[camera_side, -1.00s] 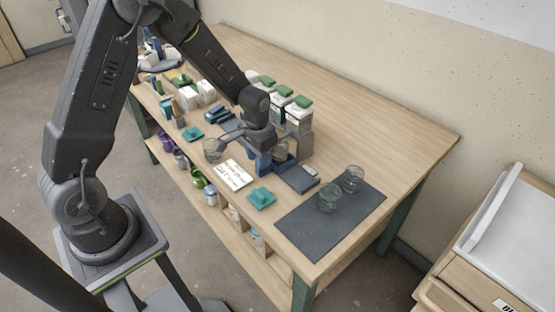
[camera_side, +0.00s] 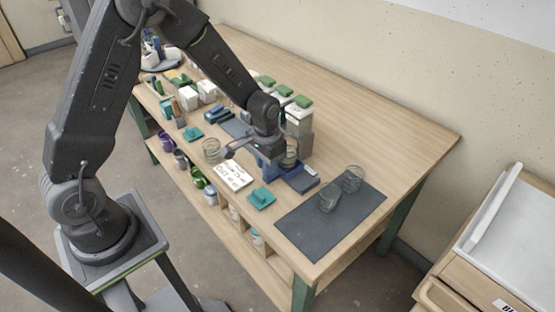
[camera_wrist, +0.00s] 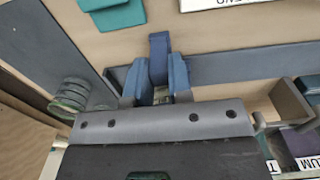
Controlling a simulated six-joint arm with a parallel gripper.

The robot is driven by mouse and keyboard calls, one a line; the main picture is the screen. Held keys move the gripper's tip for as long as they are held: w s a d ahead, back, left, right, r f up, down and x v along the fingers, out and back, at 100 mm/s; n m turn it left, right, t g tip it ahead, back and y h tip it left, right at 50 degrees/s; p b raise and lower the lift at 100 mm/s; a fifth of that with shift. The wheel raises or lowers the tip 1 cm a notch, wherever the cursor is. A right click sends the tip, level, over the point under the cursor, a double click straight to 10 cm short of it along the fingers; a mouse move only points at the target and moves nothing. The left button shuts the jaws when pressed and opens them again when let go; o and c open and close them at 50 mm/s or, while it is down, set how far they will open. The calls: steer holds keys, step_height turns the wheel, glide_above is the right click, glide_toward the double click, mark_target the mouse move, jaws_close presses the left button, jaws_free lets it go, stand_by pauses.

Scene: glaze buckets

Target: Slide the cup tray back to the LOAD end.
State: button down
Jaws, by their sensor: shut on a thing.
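The cup tray shows as a blue carriage (camera_side: 274,176) on a dark grey slide track (camera_side: 303,183). A clear cup (camera_side: 290,154) stands at it, partly behind my gripper. My gripper (camera_side: 263,160) is down at the tray and shut on its blue upright handle. In the wrist view the handle (camera_wrist: 158,55) stands between the blue fingertips of my gripper (camera_wrist: 155,82), over the grey track (camera_wrist: 225,66). My gripper body hides most of the tray there. I cannot read a LOAD mark in either view.
A dark mat (camera_side: 300,233) with two clear cups (camera_side: 328,199) lies past the track's right end. A teal block (camera_side: 261,198), a white sign card (camera_side: 231,175) and another clear cup (camera_side: 212,150) are in front. White containers with green lids (camera_side: 301,103) stand behind.

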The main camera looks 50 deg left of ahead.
steer(key=shift+d, duration=2.25)
steer(key=c, duration=1.1)
jaws_free()
steer(key=shift+r, duration=3.55)
steer(key=shift+r, duration=0.1)
steer(key=s+r+t, duration=0.2)
steer(key=s+r, duration=0.3)
steer(key=s, duration=0.1)
steer(key=s+a+r+t, duration=0.1)
steer(key=s+r, duration=0.5)
steer(key=s, duration=0.1)
steer(key=s+r+t, duration=0.2)
steer(key=s+r, duration=0.4)
steer(key=shift+s+a+r+t, duration=0.15)
steer(key=shift+a+r+t, duration=0.05)
steer(key=shift+a+t, duration=0.1)
